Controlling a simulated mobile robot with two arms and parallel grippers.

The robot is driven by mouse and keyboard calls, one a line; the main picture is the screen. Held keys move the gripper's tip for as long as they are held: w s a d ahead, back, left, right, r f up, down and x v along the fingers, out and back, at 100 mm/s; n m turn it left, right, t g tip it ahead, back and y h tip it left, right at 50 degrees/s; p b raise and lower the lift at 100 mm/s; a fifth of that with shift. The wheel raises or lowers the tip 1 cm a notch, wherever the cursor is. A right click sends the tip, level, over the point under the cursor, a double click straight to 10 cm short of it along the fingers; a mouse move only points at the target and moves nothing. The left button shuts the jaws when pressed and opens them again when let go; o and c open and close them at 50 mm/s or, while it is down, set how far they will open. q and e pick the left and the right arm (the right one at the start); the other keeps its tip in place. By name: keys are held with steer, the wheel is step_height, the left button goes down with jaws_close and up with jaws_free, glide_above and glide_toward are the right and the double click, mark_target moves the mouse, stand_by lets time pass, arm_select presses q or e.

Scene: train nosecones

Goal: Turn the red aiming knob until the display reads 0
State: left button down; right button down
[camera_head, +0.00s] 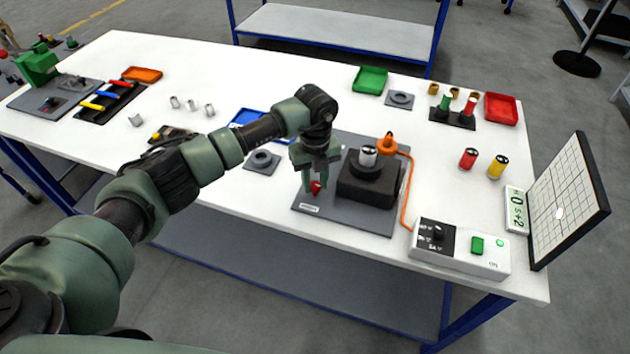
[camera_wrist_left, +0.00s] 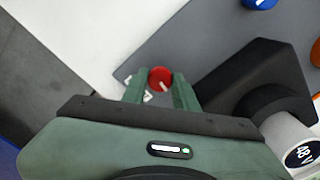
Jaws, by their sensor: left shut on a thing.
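The red aiming knob (camera_head: 315,187) is at the front left of a grey plate (camera_head: 375,222). In the left wrist view the knob (camera_wrist_left: 160,79) shows a short white mark pointing down and right. My left gripper (camera_head: 316,184) points down over it. The fingers (camera_wrist_left: 160,92) are shut on the knob, one on each side. A small white display (camera_head: 517,209) stands at the right end of the table, turned sideways; it seems to read "H 0" and "S+2". Beside it a gridded screen (camera_head: 566,200) shows a pale spot. My right gripper is not in view.
A black block (camera_head: 368,190) with a silver "48 V" cylinder (camera_head: 368,156) stands close right of my gripper. An orange cable (camera_head: 407,195) runs to a white control box (camera_head: 460,248). The front left tabletop is clear.

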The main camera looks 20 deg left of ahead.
mark_target(315, 184)
arm_select(q)
steer(key=shift+r+n, duration=0.1)
steer(key=shift+n, duration=0.5)
steer(key=c, duration=1.1)
jaws_free()
step_height(315, 184, up, 8)
steer(key=shift+f+b, duration=0.15)
steer(key=shift+b, duration=0.95)
